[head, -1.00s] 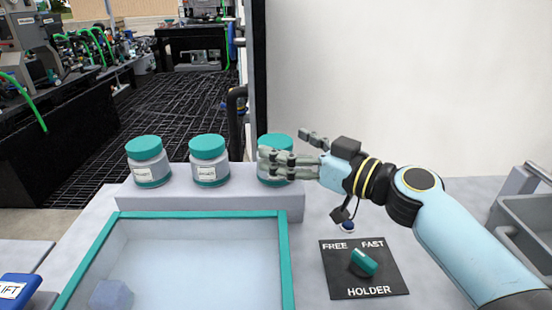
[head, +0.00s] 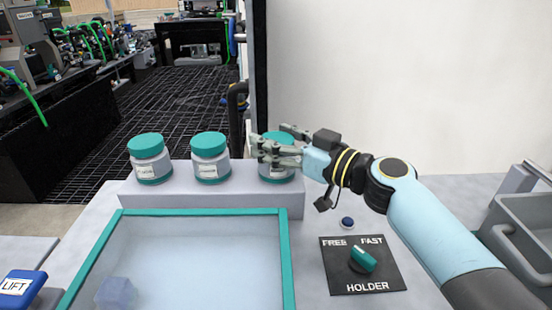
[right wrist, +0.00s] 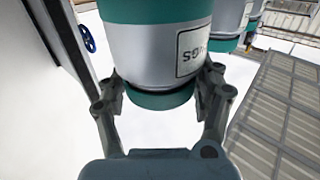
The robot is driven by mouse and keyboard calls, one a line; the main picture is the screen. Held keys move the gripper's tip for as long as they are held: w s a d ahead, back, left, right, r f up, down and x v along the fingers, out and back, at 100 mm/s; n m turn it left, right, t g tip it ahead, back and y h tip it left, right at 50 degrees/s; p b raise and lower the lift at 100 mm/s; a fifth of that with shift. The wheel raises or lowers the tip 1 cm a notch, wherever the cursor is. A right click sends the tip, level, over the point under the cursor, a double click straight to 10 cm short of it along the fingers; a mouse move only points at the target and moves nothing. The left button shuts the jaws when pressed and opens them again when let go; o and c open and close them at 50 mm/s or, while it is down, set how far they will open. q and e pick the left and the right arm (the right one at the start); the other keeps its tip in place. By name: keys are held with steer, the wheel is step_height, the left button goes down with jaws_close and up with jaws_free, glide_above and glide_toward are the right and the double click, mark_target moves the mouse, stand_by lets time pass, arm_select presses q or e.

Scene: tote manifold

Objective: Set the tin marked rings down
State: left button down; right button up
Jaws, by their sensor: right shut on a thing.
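A grey tin with a teal lid and teal base band (head: 280,173) is at the right end of the raised pale ledge (head: 215,204). My right gripper (head: 278,148) comes in from the right and is shut on this tin, its fingers partly covering it. The right wrist view shows the tin (right wrist: 150,52) between both fingers (right wrist: 165,95); its label is partly cut off and I cannot read the whole word. The tin appears level with its neighbours; I cannot tell whether its base touches the ledge. My left gripper is not in view.
Two similar tins stand to the left on the ledge, one in the middle (head: 210,160) and one at left (head: 150,160). A teal-rimmed tray (head: 287,262) with a bluish block (head: 116,293) is in front. A HOLDER dial panel (head: 362,280) and a grey bin (head: 528,235) are at right.

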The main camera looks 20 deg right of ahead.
steer(key=shift+r, duration=0.1)
steer(key=c, duration=0.3)
steer(key=shift+r, duration=0.25)
step_height(320, 180, up, 4)
steer(key=shift+f+p, duration=0.1)
steer(key=shift+p, duration=0.45)
steer(key=s+d+r, duration=0.4)
steer(key=s+d, duration=0.1)
steer(key=s+d+r, duration=0.2)
steer(key=s+d, duration=0.1)
steer(key=shift+s+r, duration=0.2)
steer(key=shift+r, duration=0.05)
steer(key=shift+c, duration=0.2)
steer(key=s+a+r+h, duration=0.1)
steer(key=s+a, duration=0.2)
steer(key=s, duration=0.2)
steer(key=shift+y, duration=0.5)
steer(key=shift+w+d+f, duration=0.15)
steer(key=shift+w+d, duration=0.35)
steer(key=shift+w, duration=0.3)
steer(key=shift+w+d+f, duration=0.15)
steer(key=shift+w+d, duration=0.35)
steer(key=shift+w, duration=0.35)
steer(key=shift+w+d+f, duration=0.15)
steer(key=shift+w+d, duration=0.35)
steer(key=shift+w, duration=0.3)
